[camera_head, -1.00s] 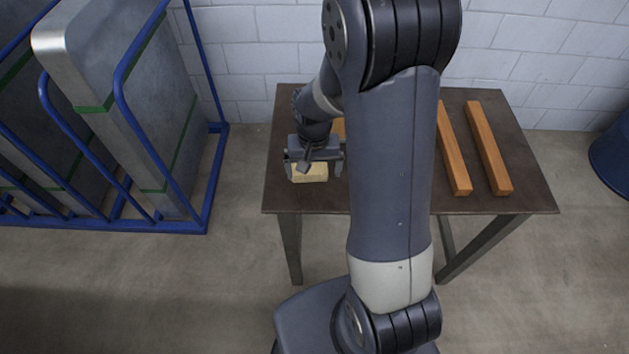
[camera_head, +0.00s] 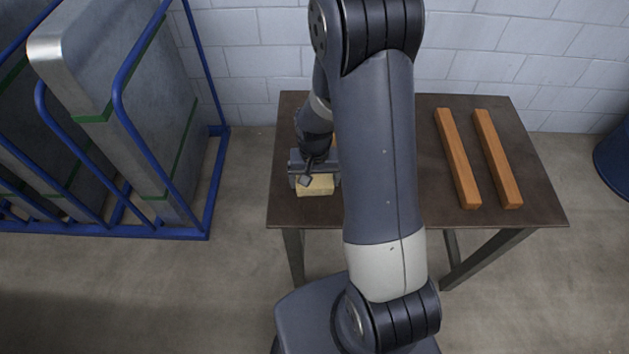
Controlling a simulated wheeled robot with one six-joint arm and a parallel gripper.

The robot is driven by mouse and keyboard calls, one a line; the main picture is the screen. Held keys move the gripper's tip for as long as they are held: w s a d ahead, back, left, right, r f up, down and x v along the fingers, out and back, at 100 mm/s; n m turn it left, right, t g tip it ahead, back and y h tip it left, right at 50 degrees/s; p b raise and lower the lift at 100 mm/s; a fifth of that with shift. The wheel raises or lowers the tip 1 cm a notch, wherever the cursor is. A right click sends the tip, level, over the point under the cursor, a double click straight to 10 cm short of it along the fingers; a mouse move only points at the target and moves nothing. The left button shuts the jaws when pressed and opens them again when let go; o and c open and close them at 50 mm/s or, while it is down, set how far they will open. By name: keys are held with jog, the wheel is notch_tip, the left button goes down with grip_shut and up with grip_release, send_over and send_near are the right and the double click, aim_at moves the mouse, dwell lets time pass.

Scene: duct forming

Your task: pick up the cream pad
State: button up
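The cream pad (camera_head: 317,188) is a small pale block lying on the left part of the dark brown table (camera_head: 400,208), near its front edge. My gripper (camera_head: 315,183) is over the pad, pointing down, with a finger beside its left and right ends. The gripper body hides the back part of the pad. I cannot tell whether the fingers touch the pad or are apart from it. My arm crosses the middle of the picture and hides the table's centre.
Two orange-brown bars (camera_head: 457,157) (camera_head: 497,157) lie side by side on the table's right part. Part of another orange piece shows behind my gripper. A blue rack (camera_head: 208,190) with grey panels (camera_head: 130,90) stands at left. A blue drum (camera_head: 613,158) stands at far right.

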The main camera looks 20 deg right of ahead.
aim_at(315, 179)
jog(key=shift+c, duration=0.7)
notch_tip(315, 179, up, 10)
jog(key=shift+r, duration=0.1)
jog(key=o, duration=0.3)
jog(key=shift+c, duration=1.1)
